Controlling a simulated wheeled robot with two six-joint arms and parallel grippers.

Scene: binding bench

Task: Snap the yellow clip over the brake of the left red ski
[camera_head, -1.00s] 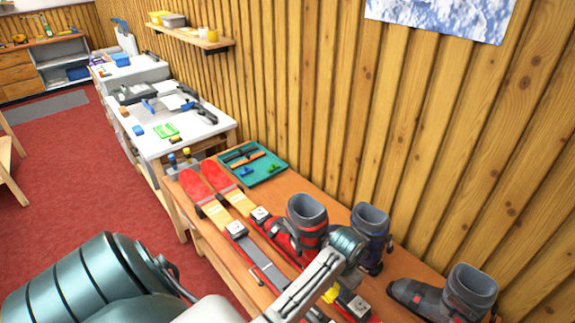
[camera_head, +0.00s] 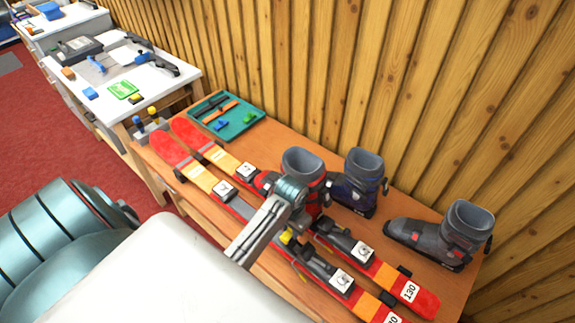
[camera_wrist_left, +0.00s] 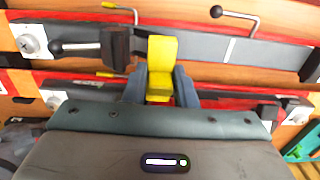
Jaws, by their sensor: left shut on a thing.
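The left red ski (camera_head: 200,178) lies lengthwise on the wooden bench, beside a matching ski (camera_head: 222,158). Both carry grey and black bindings. My left gripper (camera_head: 290,238) is over the binding zone of the left ski, partly hidden by my arm. It is shut on the yellow clip (camera_head: 287,236). In the left wrist view the yellow clip (camera_wrist_left: 162,62) stands between the two blue-grey fingers, over a grey binding rail. A dark block (camera_wrist_left: 117,46) sits just left of it. Whether the clip touches the brake cannot be told. My right gripper is not in view.
A red boot (camera_head: 302,165), a blue boot (camera_head: 358,182) and a grey boot (camera_head: 440,232) stand behind or beside the skis, close to the wooden wall. A teal tray (camera_head: 240,123) with tools lies near the ski tips. A white worktable (camera_head: 150,88) stands beyond.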

